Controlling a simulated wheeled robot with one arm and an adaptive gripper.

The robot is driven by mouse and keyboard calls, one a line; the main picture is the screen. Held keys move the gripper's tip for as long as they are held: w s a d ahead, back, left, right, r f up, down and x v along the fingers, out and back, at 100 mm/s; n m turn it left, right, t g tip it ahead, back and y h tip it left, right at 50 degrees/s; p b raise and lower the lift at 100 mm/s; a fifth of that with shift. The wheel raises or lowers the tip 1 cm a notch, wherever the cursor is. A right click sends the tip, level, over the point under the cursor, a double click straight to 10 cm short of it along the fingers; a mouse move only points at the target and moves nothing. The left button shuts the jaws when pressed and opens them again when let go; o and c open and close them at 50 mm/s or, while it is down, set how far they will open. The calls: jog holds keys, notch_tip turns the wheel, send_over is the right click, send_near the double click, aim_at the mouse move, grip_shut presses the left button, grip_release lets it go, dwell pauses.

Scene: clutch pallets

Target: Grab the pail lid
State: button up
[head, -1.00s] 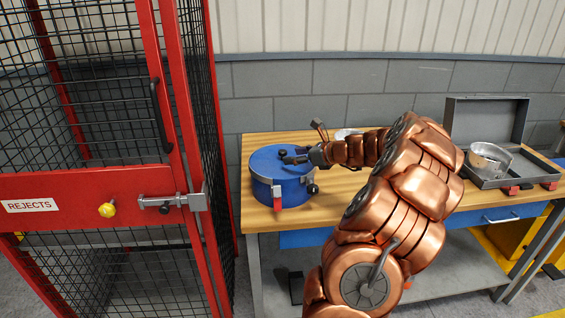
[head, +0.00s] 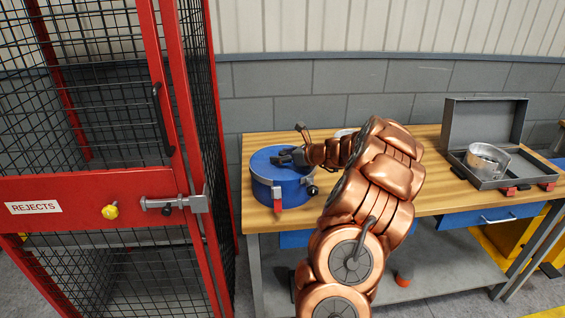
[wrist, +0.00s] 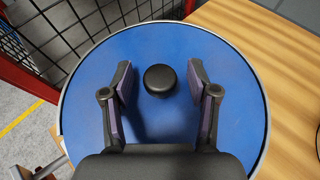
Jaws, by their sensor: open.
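The blue pail (head: 293,192) stands upright on the left end of the wooden bench, with a red latch on its front. Its round blue lid (wrist: 158,45) is on top and fills much of the wrist view. A black knob (wrist: 160,80) rises from the lid. My gripper (wrist: 160,82) is open above the lid, one finger on each side of the knob, with gaps on both sides. In the head view my gripper (head: 281,158) is over the lid and the knob is hard to make out.
A red mesh cage (head: 100,190) marked REJECTS stands close to the left of the bench (head: 425,196). An open grey case (head: 500,135) with a metal pot (head: 487,160) sits at the right. The bench between is partly hidden by my arm.

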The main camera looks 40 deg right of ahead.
jog(key=shift+c, duration=0.2)
grip_shut()
dwell(0.3)
